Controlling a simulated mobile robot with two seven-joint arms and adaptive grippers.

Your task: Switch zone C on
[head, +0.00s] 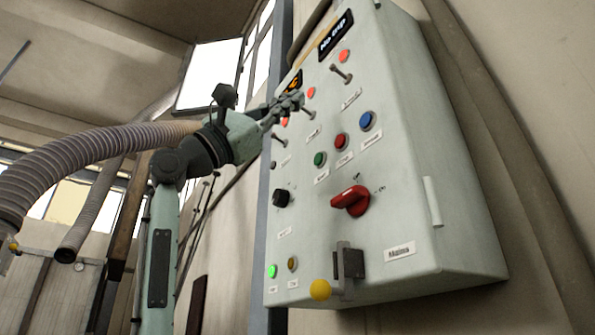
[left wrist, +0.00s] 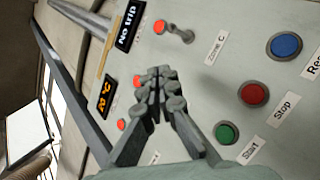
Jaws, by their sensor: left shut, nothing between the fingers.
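The control panel (head: 400,150) is a pale green box on the wall. Its zone C toggle (head: 341,73) is a grey lever near the top, below a red lamp (head: 344,56). In the left wrist view the toggle (left wrist: 178,31) stands beside its "Zone C" label (left wrist: 215,47), with its red lamp (left wrist: 160,27) close by. My left gripper (head: 297,99) is shut and empty in front of the panel, below and left of that toggle and apart from it. In the left wrist view its fingertips (left wrist: 160,78) cover part of the panel's middle toggle area. My right gripper is not in view.
Another toggle (head: 279,140) sits lower left. Green (head: 320,159), red (head: 341,142) and blue (head: 368,121) buttons lie below and right of my gripper. A red rotary switch (head: 351,200) and a yellow-knobbed Mains lever (head: 321,289) are lower. A "No trip" display (head: 336,36) is at the top.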

